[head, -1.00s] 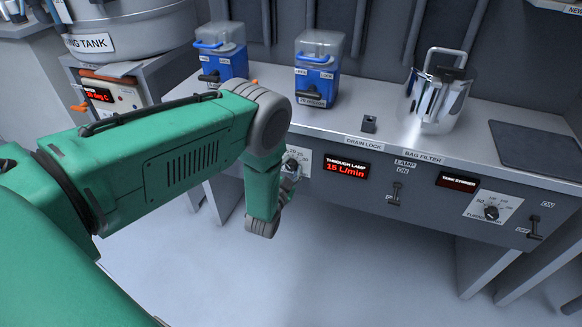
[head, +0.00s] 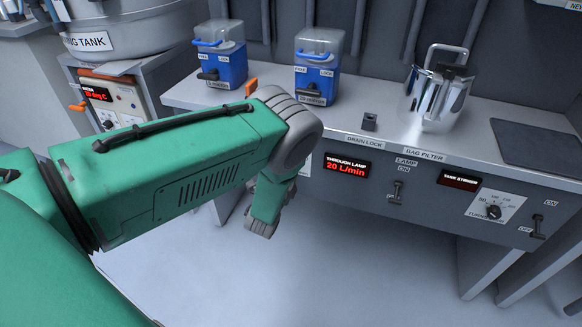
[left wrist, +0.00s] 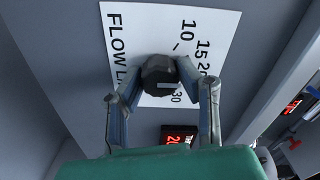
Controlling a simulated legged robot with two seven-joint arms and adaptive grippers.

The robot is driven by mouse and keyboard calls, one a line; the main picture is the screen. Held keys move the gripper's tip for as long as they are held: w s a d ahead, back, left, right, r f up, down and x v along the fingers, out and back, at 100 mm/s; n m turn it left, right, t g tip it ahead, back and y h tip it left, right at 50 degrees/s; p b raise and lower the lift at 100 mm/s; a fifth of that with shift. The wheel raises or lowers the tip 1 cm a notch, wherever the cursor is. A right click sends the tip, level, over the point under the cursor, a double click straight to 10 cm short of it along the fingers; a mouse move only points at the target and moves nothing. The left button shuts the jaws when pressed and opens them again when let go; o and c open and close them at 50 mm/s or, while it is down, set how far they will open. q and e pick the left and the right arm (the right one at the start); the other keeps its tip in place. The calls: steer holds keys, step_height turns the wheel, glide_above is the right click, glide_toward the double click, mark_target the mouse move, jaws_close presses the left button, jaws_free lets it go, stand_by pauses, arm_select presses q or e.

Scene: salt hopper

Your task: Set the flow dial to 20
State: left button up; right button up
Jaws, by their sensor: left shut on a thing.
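The flow dial (left wrist: 158,72) is a dark round knob with a light pointer mark. It sits on a white scale plate (left wrist: 130,28) lettered "FLOW LA…", with 10, 15, 20 and 30 readable. My left gripper (left wrist: 160,80) is shut on the knob, one finger on each side. The mark looks turned toward the right side of the scale; its exact number is hard to read. In the head view my left arm hides the dial and the fingers. The "THROUGH LAMP" display (head: 347,166) reads 20 L/min. My right gripper is not in view.
The panel also has a lamp switch (head: 397,191), a dark-red display (head: 459,181) and a second dial (head: 493,212). On the bench above stand two blue containers (head: 226,70) (head: 315,84) and a metal jug (head: 437,98). Open floor lies below.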

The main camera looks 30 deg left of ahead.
arm_select(q)
steer(key=shift+s+d+f, duration=0.1)
steer(key=shift+s+f, duration=0.05)
steer(key=shift+f, duration=0.1)
steer(key=o, duration=1.1)
steer(key=shift+o, duration=0.2)
steer(key=shift+r, duration=0.1)
steer(key=v, duration=1.1)
steer(key=shift+s, duration=0.35)
steer(key=shift+d, duration=0.15)
